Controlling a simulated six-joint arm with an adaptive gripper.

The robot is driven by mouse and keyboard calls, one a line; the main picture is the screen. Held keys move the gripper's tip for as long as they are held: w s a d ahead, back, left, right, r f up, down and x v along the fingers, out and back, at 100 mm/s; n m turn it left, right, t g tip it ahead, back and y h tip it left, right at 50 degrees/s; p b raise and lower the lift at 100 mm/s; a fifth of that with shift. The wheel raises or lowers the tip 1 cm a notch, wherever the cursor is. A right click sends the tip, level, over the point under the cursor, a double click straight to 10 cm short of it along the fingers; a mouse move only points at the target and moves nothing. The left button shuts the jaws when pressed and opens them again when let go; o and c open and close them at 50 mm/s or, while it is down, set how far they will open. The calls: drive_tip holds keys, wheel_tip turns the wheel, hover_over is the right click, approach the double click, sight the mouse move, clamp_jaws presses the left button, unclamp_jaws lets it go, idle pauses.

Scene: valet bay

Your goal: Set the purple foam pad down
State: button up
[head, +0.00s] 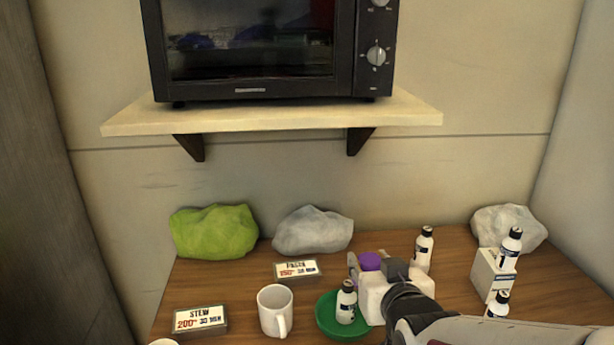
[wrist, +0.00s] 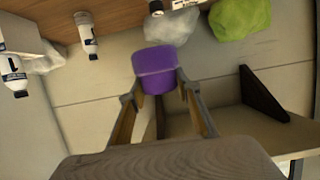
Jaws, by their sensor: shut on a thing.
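The purple foam pad (wrist: 158,62) is between the two fingers of my gripper (wrist: 157,88) in the wrist view, and they are shut on it. In the head view the pad (head: 369,261) shows as a small purple patch beside the dark fingers, above the wooden table (head: 235,285). My arm and gripper hide part of it. I cannot tell from these views how far its underside is from the table.
A green plate (head: 326,318) carries a white bottle (head: 346,303). A white mug (head: 275,312), two signs (head: 200,319) (head: 296,269), another bottle (head: 423,249) and a white box (head: 489,272) stand around. Lime (head: 214,232) and grey (head: 313,231) lumps lie at the back. A shelf (head: 270,116) overhangs.

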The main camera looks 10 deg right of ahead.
drive_tip(key=shift+d+f, duration=0.25)
drive_tip(key=shift+d, duration=0.2)
drive_tip(key=w+d+f+m+h, duration=0.1)
drive_tip(key=w+d+f, duration=0.4)
drive_tip(key=d+f, duration=0.3)
drive_tip(key=w+f+n+y, duration=0.1)
drive_tip(key=w+n+y, duration=0.1)
drive_tip(key=w, duration=0.5)
drive_tip(key=shift+d, duration=0.3)
drive_tip(key=shift+f, duration=2.9)
drive_tip(key=shift+f, duration=0.1)
